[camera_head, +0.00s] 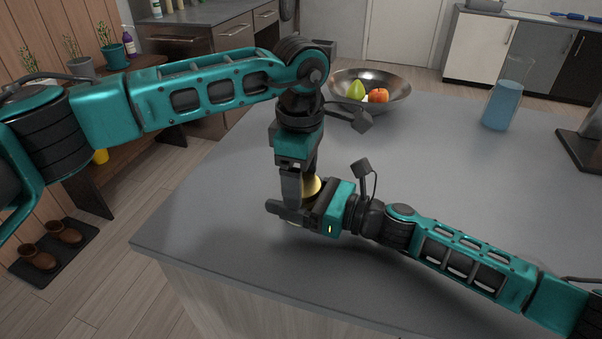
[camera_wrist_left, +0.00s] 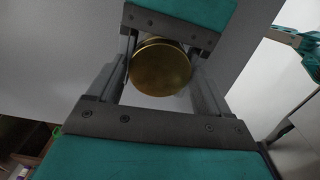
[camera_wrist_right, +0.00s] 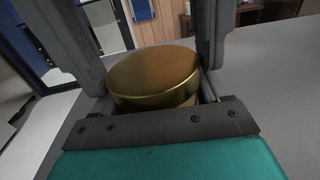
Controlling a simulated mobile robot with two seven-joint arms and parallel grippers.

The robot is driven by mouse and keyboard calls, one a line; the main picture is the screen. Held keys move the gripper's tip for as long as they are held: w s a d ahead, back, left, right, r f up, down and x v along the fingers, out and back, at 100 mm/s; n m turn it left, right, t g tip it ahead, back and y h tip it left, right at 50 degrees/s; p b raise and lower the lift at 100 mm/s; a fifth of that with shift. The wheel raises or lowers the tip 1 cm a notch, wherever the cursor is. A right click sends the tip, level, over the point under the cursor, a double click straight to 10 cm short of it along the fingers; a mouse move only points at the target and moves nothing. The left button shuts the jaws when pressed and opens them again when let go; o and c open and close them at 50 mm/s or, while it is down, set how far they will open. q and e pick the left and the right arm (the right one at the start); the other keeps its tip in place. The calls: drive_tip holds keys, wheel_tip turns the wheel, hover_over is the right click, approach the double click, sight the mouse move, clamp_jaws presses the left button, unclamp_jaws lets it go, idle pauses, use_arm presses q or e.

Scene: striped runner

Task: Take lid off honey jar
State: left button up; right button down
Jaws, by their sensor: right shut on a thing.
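The honey jar's round gold lid (camera_head: 312,187) shows near the counter's front left, partly behind my grippers. It also shows in the left wrist view (camera_wrist_left: 160,68) and the right wrist view (camera_wrist_right: 155,76). The jar body is almost wholly hidden, so I cannot tell whether lid and jar are apart. My right gripper (camera_head: 285,211) lies low and level, shut on the jar, below the lid's top. My left gripper (camera_head: 297,190) points down over the lid from above. Its fingers stand on either side of the lid, with gaps visible, and look open.
A metal bowl (camera_head: 394,84) with a green pear and an orange-red fruit stands behind the grippers. A glass of blue liquid (camera_head: 505,95) is at the back right. The grey counter (camera_head: 220,210) is clear around the jar; its left edge is close.

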use_arm(q)
drive_tip(key=c, duration=0.8)
use_arm(e)
drive_tip(key=shift+s+f, duration=0.1)
drive_tip(key=shift+f, duration=0.3)
use_arm(q)
drive_tip(key=shift+o, duration=0.2)
drive_tip(key=n, duration=0.3)
drive_tip(key=o, duration=1.2)
drive_tip(key=shift+c, duration=0.2)
drive_tip(key=shift+r, duration=2.25)
use_arm(e)
unclamp_jaws()
